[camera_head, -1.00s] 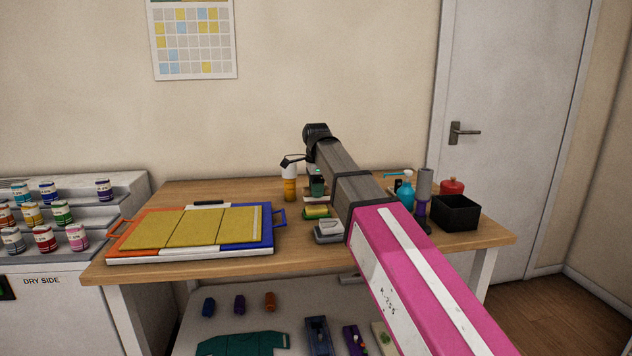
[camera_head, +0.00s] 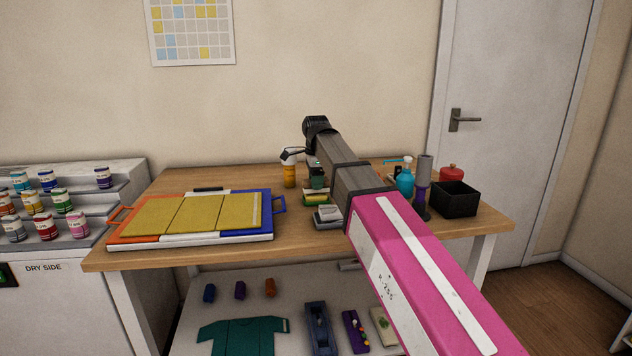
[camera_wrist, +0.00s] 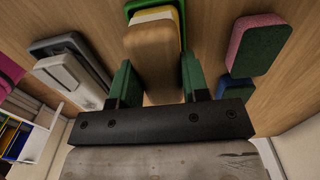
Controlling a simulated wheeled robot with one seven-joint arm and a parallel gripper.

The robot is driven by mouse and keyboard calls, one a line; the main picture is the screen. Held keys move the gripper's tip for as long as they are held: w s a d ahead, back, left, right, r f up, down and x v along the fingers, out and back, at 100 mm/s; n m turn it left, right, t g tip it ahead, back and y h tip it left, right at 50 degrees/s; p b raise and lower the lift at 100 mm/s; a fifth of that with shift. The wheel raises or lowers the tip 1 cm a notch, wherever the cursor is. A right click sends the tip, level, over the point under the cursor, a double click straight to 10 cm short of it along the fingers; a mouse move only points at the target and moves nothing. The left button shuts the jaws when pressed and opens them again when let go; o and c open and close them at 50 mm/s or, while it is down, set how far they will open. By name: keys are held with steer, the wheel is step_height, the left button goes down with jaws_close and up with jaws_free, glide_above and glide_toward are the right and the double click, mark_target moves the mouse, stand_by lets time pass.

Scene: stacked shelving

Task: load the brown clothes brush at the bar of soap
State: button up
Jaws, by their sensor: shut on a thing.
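The brown clothes brush (camera_wrist: 152,58) is between the green fingers of my gripper (camera_wrist: 157,65) in the wrist view, its wooden back facing the camera. My gripper is shut on it. Just beyond the brush is a green tray-like thing (camera_wrist: 181,8) with a pale yellowish edge, perhaps the bar of soap in its holder; the brush covers much of it. In the head view my gripper (camera_head: 317,180) is over the workbench, just above and behind that green and yellow thing (camera_head: 316,198). The brush cannot be made out there.
A grey block-like tool (camera_wrist: 68,72) lies left of the brush, and a pink and green sponge-like block (camera_wrist: 258,45) lies right. A spray bottle (camera_head: 289,175) stands near my gripper; a black bin (camera_head: 455,200) and a blue bottle (camera_head: 404,182) stand right. A framed board (camera_head: 190,240) fills the left.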

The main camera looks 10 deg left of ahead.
steer(key=shift+f, duration=0.55)
stand_by(1.4)
steer(key=shift+r, duration=0.1)
steer(key=shift+r, duration=3.45)
